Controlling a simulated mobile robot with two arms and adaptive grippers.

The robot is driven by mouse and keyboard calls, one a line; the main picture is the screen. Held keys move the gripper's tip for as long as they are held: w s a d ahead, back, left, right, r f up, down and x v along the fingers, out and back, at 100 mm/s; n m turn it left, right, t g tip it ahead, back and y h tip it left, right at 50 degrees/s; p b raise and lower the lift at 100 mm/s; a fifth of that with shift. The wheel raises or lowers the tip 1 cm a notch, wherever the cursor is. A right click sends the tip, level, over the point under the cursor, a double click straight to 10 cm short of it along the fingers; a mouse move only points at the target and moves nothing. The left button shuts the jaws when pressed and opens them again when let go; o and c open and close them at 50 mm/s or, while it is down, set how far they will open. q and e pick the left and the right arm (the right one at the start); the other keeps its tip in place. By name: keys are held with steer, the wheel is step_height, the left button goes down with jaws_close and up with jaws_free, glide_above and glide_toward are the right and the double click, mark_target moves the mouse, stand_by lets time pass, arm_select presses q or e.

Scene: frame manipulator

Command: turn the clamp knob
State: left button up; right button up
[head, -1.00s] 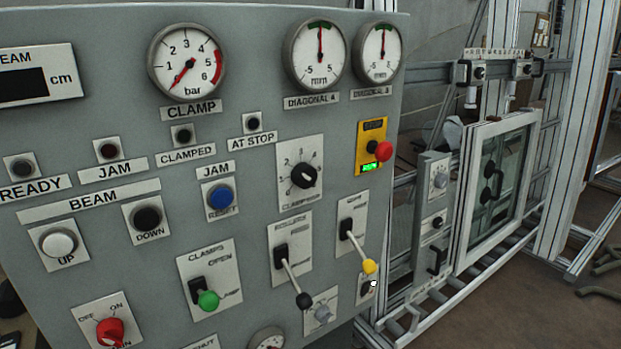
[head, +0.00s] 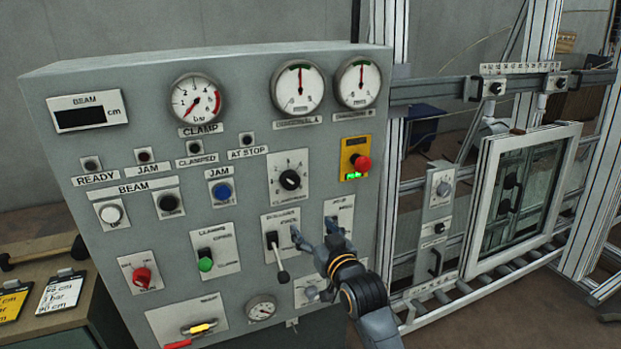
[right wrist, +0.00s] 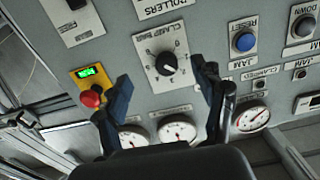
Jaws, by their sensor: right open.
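The clamp knob is a round black knob (head: 290,180) on a pale scale plate in the panel's middle, under the two diagonal gauges. It also shows in the right wrist view (right wrist: 167,64), in front of my fingers and framed between them. My right gripper (head: 314,230) is open and empty, below and slightly right of the knob in the head view. The right wrist view shows its two dark fingers (right wrist: 160,73) spread, with the knob not held. My left gripper is not in view.
The yellow plate with the red button (head: 363,163) is right of the knob. The black-tipped lever (head: 276,256) is below it, close to my gripper. A blue reset button (head: 221,191) is to its left. A framed window (head: 522,190) stands on rollers at right.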

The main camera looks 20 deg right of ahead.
step_height(320, 180, up, 5)
steer(key=p, duration=0.3)
glide_toward(292, 181)
steer(key=shift+t, duration=0.4)
steer(key=w, duration=0.7)
steer(key=shift+w+a+f, duration=0.1)
steer(key=shift+w+f, duration=0.15)
steer(key=shift+f, duration=0.1)
steer(key=shift+w, duration=0.6)
steer(key=c, duration=1.1)
steer(key=shift+c, duration=0.2)
